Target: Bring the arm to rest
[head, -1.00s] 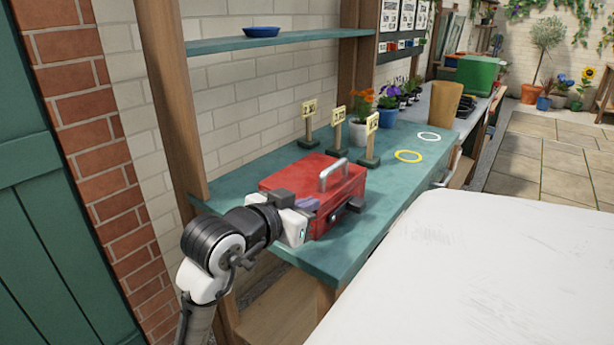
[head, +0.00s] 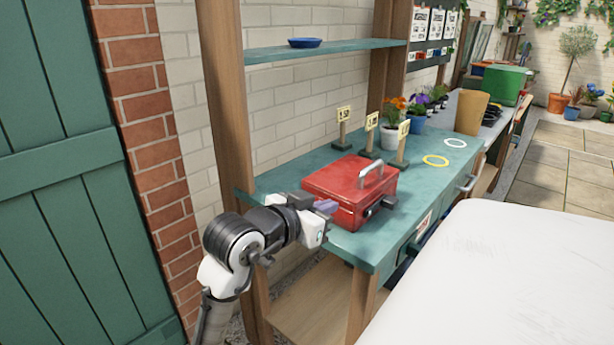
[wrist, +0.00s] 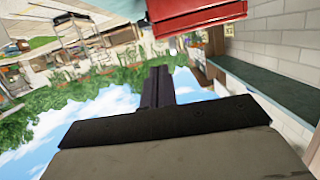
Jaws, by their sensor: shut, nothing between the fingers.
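My gripper (head: 328,208) is at the near left corner of the teal bench, just left of the red metal box in the head view. Its fingers are shut and hold nothing. In the wrist view the closed dark fingers (wrist: 157,88) stand together against sky and greenery. The red box (head: 345,188) has a silver handle on its lid and dark latches on its front. It also shows at the top of the wrist view (wrist: 190,12). I cannot tell whether the fingertips touch the box.
The teal bench (head: 290,178) holds price signs, potted flowers, a yellow ring (head: 436,161) and a white ring (head: 455,142). A shelf with a blue dish (head: 304,43) hangs above. A wooden post (head: 222,95) stands behind my arm. A white surface (head: 500,280) fills the lower right.

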